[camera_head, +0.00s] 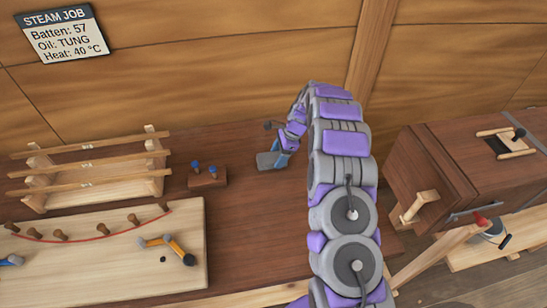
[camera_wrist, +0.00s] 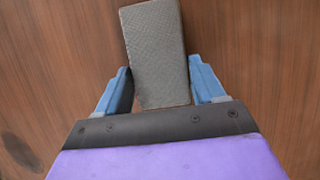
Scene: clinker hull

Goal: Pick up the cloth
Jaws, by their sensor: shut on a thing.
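The cloth (camera_wrist: 157,40) is a grey, textured, folded pad in the wrist view. It reaches from the top edge down between my two blue fingers. My gripper (camera_wrist: 160,70) is shut on the cloth, with one finger on each side of it. In the head view the grey cloth (camera_head: 266,161) shows at the end of my arm, over the brown bench. My gripper (camera_head: 281,152) is partly hidden there by my arm. I cannot tell whether the cloth still touches the bench.
A small block with blue-topped pegs (camera_head: 207,178) stands left of the cloth. A wooden rack with battens (camera_head: 100,165) and a pale board with pegs and a red line (camera_head: 100,262) lie further left. A brown cabinet (camera_head: 440,160) stands at the right.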

